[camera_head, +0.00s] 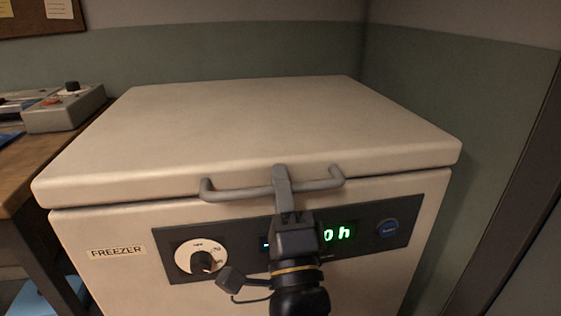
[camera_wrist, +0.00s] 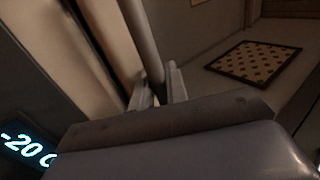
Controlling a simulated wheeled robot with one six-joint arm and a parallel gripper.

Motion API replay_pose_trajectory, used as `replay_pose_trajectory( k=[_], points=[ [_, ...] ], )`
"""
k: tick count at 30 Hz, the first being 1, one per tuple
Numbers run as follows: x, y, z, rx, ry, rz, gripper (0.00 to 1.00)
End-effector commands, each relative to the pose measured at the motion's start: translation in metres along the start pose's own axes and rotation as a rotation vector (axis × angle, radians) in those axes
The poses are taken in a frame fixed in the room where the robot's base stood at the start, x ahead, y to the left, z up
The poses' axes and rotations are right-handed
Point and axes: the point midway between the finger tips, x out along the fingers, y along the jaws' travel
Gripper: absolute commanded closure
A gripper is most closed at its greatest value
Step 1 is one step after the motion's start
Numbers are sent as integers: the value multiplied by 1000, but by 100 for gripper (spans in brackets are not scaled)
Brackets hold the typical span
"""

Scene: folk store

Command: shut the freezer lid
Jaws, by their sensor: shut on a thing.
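The freezer (camera_head: 112,276) is a cream chest with a broad lid (camera_head: 240,125) that lies about level over its top. A thin dark seam runs between the lid and the body; I cannot tell if they touch. A grey bar handle (camera_head: 220,193) is fixed to the lid's front edge. My gripper (camera_head: 281,176) is shut on the middle of this handle. In the wrist view the handle (camera_wrist: 141,38) runs between the fingers (camera_wrist: 158,90), beside the lid's pale front edge. My arm hides part of the front panel.
A wooden table (camera_head: 40,165) with a grey device (camera_head: 62,112) stands close on the left. A wall is close behind and right. A patterned mat (camera_wrist: 255,62) lies on the floor.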

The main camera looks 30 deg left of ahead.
Motion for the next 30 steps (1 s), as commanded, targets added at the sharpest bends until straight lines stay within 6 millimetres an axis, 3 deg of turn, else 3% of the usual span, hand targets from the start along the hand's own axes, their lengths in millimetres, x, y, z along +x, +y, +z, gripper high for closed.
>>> replay_pose_trajectory(
  k=[8,20,21,27,30],
  points=[
    [-11,13,0,4,-10,-13,100],
    [-13,15,1,7,-13,-12,100],
    [-13,15,1,7,-13,-12,82],
    [-13,14,1,6,-14,-14,67],
    [-12,13,2,6,-14,-16,67]
  ],
)
